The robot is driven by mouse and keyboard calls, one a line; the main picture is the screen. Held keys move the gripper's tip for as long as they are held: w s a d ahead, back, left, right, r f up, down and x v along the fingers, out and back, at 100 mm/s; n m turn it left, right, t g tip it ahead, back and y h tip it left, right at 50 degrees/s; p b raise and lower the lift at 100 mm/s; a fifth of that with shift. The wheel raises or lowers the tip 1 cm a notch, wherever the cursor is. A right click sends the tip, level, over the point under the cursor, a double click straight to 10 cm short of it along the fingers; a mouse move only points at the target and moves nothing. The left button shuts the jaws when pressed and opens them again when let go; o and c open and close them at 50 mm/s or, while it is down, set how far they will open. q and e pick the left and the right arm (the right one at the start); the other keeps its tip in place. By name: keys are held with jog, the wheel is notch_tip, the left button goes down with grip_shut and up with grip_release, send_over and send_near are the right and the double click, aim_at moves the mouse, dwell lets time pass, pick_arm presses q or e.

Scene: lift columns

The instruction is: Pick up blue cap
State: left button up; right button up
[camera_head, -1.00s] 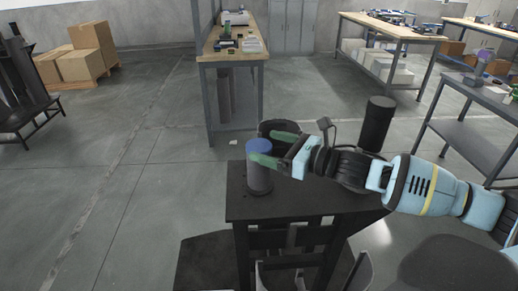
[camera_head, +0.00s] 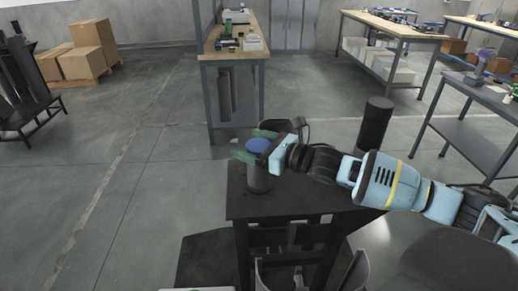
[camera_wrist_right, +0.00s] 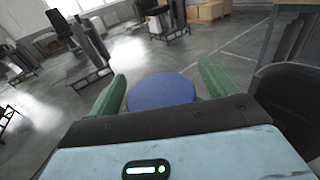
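The blue cap (camera_head: 259,145) sits on top of a dark grey cylinder (camera_head: 258,175) that stands upright on a small black table (camera_head: 300,203). My right gripper (camera_head: 250,145) is open, with its green fingers on either side of the cap. In the right wrist view the cap (camera_wrist_right: 161,92) lies between the two green fingers (camera_wrist_right: 160,88), with a gap visible on each side. My left gripper is not in view.
A taller black cylinder (camera_head: 375,125) stands at the right of the black table, near my arm. A dark open container (camera_head: 290,130) is behind the gripper. A workbench (camera_head: 233,56) stands further back.

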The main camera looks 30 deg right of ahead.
jog(key=c, duration=1.2)
jog(key=shift+c, duration=0.2)
jog(key=shift+r, duration=0.1)
